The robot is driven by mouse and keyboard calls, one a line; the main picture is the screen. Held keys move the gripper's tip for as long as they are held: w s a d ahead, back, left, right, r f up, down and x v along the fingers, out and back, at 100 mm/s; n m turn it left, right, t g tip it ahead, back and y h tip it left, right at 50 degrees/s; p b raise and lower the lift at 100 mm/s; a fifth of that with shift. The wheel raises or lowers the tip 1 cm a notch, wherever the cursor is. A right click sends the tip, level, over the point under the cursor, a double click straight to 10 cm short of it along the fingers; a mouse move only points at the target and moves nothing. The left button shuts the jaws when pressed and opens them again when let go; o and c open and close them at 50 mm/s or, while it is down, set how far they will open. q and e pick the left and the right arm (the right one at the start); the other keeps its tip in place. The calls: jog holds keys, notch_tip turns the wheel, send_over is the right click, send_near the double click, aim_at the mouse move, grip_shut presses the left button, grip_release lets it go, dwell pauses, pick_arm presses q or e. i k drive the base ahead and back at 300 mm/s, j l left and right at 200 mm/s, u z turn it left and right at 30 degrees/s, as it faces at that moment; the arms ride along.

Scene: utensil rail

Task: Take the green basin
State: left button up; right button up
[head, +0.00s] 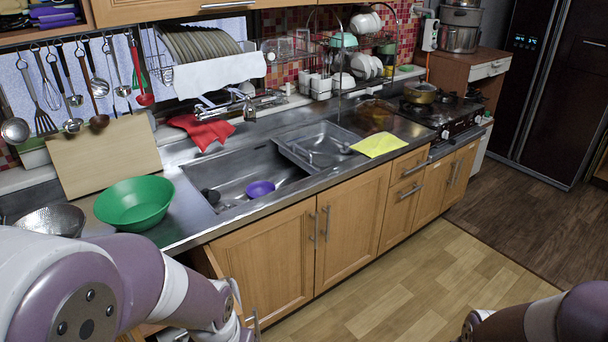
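The green basin (134,203) is a wide round bowl. It stands upright on the metal counter left of the sink, in front of a leaning wooden board, and looks empty. My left arm crosses the lower left of the head view, in front of the counter and below the basin. Its gripper fingers do not show. My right arm shows only at the lower right corner, far from the basin, and its gripper fingers do not show either. Nothing is seen touching the basin from my arms.
A metal colander (50,221) stands left of the basin. The wooden board (103,156) leans behind it, under hanging utensils. The sink (240,172) to the right holds a purple bowl (260,188). A red cloth (202,130) lies behind the sink. The floor (400,285) before the cabinets is clear.

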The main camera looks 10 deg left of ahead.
aim_at(137, 204)
jog(key=i+l+u, duration=0.2)
jog(key=i+l, duration=0.8)
jog(key=l+u, duration=0.15)
jog(key=u, duration=1.7)
jog(key=i+l+u, duration=0.1)
jog(key=i+l, duration=1.05)
jog(key=l, duration=0.1)
